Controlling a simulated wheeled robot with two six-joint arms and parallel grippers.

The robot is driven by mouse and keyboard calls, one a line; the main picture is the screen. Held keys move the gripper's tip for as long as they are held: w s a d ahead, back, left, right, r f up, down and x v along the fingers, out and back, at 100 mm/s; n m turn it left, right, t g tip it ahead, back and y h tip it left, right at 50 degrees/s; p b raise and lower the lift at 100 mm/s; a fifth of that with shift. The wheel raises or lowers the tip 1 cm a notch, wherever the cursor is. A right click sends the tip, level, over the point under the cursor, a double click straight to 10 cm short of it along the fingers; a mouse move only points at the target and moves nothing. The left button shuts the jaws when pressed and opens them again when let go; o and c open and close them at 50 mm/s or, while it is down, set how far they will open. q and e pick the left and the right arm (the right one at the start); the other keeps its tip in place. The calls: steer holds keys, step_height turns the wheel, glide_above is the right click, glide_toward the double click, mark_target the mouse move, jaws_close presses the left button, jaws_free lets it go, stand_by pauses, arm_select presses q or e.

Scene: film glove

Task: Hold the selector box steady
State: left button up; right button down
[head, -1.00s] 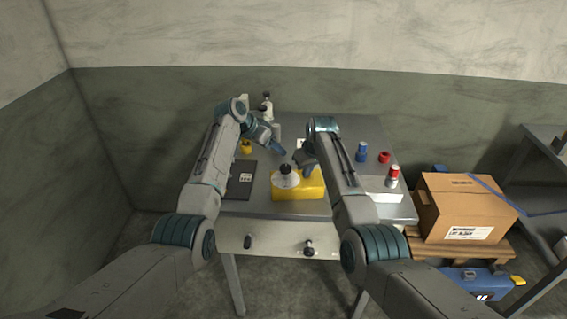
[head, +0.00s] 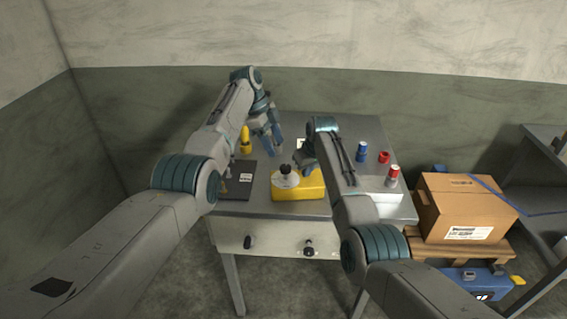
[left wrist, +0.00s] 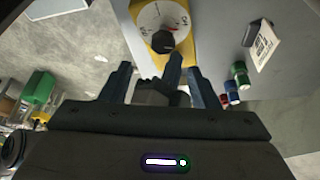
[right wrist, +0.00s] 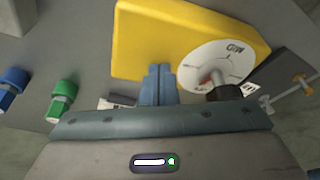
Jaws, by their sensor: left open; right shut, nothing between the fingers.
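The selector box (head: 312,188) is yellow with a white dial (head: 285,180) and a black knob (head: 286,169). It lies near the table's front edge. My right gripper (head: 308,166) is shut and empty at the box's back side. In the right wrist view its fingertips (right wrist: 158,70) overlap the box (right wrist: 160,42); contact is likely but not certain. My left gripper (head: 274,148) is open and empty, behind and left of the box, apart from it. In the left wrist view the knob (left wrist: 162,42) shows beyond its fingers.
A dark plate (head: 238,182) lies left of the box. A yellow item (head: 246,140) stands behind the plate. A blue item (head: 362,152), a red ring (head: 384,157) and a red-topped cylinder (head: 393,176) stand at right. A cardboard box (head: 465,208) sits beside the table.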

mark_target(285, 167)
arm_select(q)
steer(key=x, duration=0.8)
steer(key=shift+c, duration=0.2)
steer(key=shift+f, duration=0.1)
steer(key=c, duration=0.9)
